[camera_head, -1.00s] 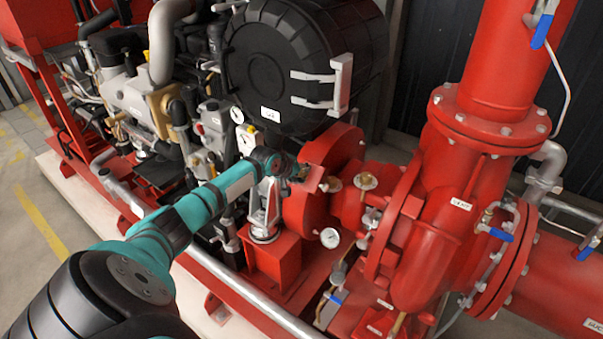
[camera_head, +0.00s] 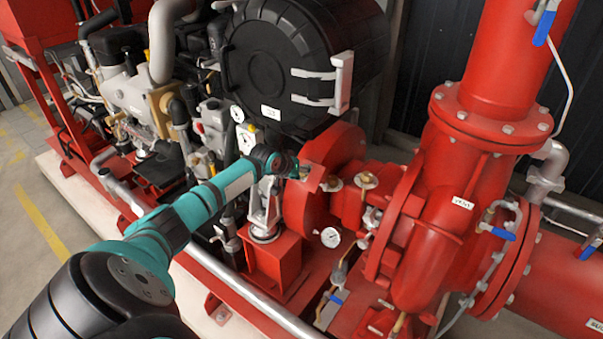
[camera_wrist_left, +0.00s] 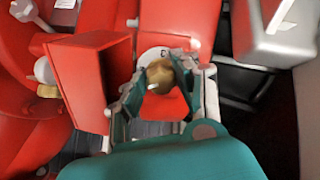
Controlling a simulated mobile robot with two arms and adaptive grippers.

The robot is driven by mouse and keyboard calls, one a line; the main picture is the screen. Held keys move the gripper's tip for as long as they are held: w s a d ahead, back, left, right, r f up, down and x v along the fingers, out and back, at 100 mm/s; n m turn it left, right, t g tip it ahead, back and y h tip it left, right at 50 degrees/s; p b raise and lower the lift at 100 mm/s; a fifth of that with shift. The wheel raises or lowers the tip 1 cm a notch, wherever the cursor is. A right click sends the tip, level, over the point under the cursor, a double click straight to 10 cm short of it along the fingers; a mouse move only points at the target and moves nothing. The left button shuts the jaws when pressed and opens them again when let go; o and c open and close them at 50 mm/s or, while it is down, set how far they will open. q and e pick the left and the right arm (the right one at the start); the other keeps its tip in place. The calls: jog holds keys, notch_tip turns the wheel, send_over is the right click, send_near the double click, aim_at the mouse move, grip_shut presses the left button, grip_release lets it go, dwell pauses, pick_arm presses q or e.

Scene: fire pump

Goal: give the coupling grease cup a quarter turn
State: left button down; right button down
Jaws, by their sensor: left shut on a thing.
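The coupling grease cup (camera_wrist_left: 158,77) is a small brass cup in the left wrist view. It stands in front of a pale round plate with a dark mark, between red housings. My left gripper (camera_wrist_left: 160,80) is shut on it, with one finger on each side of the cup. In the head view my left gripper (camera_head: 301,172) is small, at the red coupling guard (camera_head: 335,150) between engine and pump. The cup is not clearly seen there, as the gripper covers it. My right gripper is not in view.
A red box-like part (camera_wrist_left: 88,80) stands close left of the fingers in the wrist view. Two brass fittings (camera_head: 365,181) and a white gauge (camera_head: 330,238) are near the gripper. The black air filter (camera_head: 300,65) hangs above; the red pump (camera_head: 425,250) stands at right.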

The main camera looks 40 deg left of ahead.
pick_arm(q)
jog(key=shift+f, duration=0.1)
jog(key=c, duration=1)
grip_release()
jog(key=shift+o, duration=0.2)
